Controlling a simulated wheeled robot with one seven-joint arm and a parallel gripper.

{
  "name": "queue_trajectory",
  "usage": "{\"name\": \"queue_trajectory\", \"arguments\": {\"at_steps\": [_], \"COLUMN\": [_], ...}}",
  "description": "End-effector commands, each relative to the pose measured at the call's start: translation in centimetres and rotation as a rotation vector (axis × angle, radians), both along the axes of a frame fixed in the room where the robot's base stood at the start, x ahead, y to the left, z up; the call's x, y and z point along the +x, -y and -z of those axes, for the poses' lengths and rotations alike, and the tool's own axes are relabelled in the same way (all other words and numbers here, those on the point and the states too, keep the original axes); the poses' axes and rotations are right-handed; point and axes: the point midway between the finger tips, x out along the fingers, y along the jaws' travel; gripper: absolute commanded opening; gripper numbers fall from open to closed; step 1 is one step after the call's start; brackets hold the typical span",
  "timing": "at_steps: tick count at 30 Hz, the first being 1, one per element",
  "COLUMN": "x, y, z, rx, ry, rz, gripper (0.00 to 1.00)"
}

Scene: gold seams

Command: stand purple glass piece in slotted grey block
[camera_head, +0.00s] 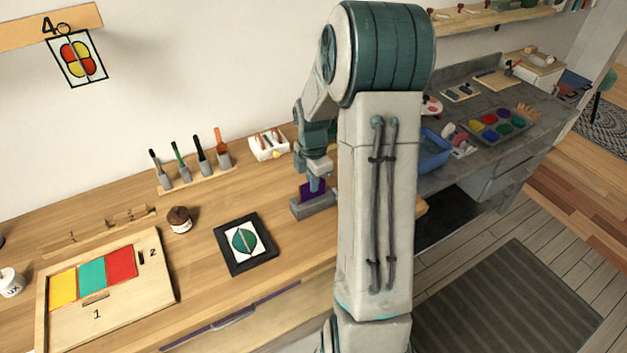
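The purple glass piece (306,194) stands roughly upright at the grey block (313,210), on the wooden workbench just left of my arm. Its lower edge meets the top of the block. Whether it sits fully down in the slot cannot be told at this size. My gripper (316,185) is directly above the block, pointing down, with its tip at the purple piece. The fingers are small and partly merged with the piece, so their opening is unclear. My arm hides the bench to the right of the block.
A black-framed picture (262,262) lies left of the block. A brown-lidded jar (180,220), a rack of upright tools (197,178) and a white box (268,147) stand farther back. A wooden tray (150,299) holds coloured panes.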

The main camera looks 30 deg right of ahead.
Motion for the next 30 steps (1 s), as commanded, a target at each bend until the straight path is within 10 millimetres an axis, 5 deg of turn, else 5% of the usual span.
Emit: {"name": "queue_trajectory", "arguments": {"at_steps": [30], "x": [0.0], "y": [0.0], "z": [2.0], "rx": [0.000], "ry": [-0.001], "rz": [0.000], "gripper": [0.00]}}
